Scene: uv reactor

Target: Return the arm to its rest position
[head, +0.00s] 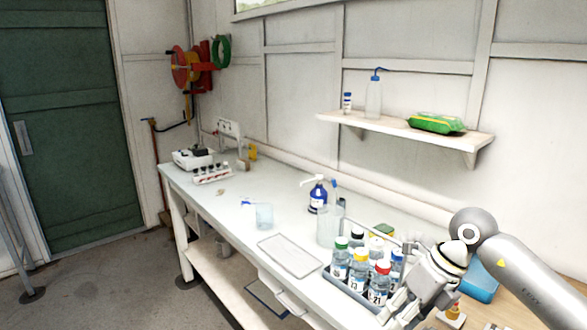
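My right arm comes in from the right edge, and its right gripper (392,312) points down and to the left at the near end of the bench (220,205). Its fingers are small and partly cut off by the lower edge, so I cannot tell if they are open or shut. It appears beside a grey crate (350,293) of several bottles with coloured caps, overlapping its right side in the picture. I cannot tell whether it touches the crate. No object shows clearly in the fingers. My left gripper is not in view.
A white tray (290,255), a clear beaker (264,217) and a blue pump bottle (318,196) stand on the bench. A blue object (481,284) lies behind my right arm. A wall shelf (400,130) hangs above. Open floor (110,285) lies at left.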

